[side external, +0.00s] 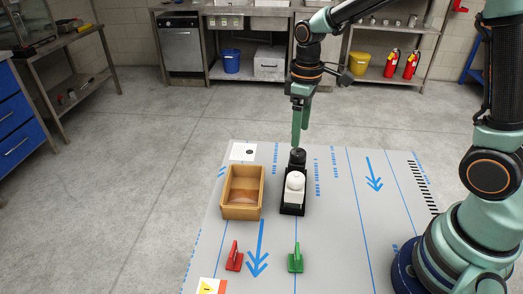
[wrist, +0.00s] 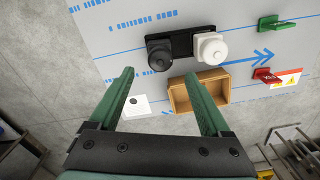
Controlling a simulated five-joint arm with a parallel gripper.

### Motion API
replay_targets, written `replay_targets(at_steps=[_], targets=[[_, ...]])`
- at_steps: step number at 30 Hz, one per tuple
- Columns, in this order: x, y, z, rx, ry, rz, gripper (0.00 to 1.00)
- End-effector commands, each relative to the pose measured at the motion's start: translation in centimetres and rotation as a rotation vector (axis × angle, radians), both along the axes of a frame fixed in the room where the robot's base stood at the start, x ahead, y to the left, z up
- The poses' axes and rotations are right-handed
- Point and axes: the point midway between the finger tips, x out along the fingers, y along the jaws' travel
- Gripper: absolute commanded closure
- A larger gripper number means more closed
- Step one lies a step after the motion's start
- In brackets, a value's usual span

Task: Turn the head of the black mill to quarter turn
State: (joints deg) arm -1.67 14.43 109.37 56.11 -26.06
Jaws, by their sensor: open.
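The black mill (side external: 298,157) stands upright at the far end of a black holder (side external: 291,210). It also shows in the wrist view (wrist: 160,55), where its round dark head is seen from above. A white mill (side external: 294,184) stands next to it in the same holder and shows in the wrist view (wrist: 211,48). My gripper (side external: 299,142) is above the black mill, pointing down. In the wrist view my gripper (wrist: 159,72) is open and empty, its two green fingers wide apart, with the black mill ahead between the fingertip directions. Contact is not visible. I cannot read the head's turn angle.
An open wooden box (side external: 240,213) sits left of the holder. A white card with a dark dot (side external: 243,151) lies behind the box. A red handled piece (side external: 234,257) and a green one (side external: 295,260) stand in front. The grey mat (side external: 335,230) is clear to the right.

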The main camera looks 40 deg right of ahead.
Motion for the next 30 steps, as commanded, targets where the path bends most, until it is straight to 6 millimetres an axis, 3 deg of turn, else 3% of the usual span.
replay_targets(at_steps=[3,9,24,30], targets=[[0.1,0.0,2.5,0.000,-0.004,0.000,0.19],[0.0,0.0,5.3,0.000,-0.002,0.000,0.19],[-0.1,0.0,6.3,0.000,-0.001,-0.002,0.19],[-1.4,-0.2,7.8,0.004,-0.066,-0.060,0.19]])
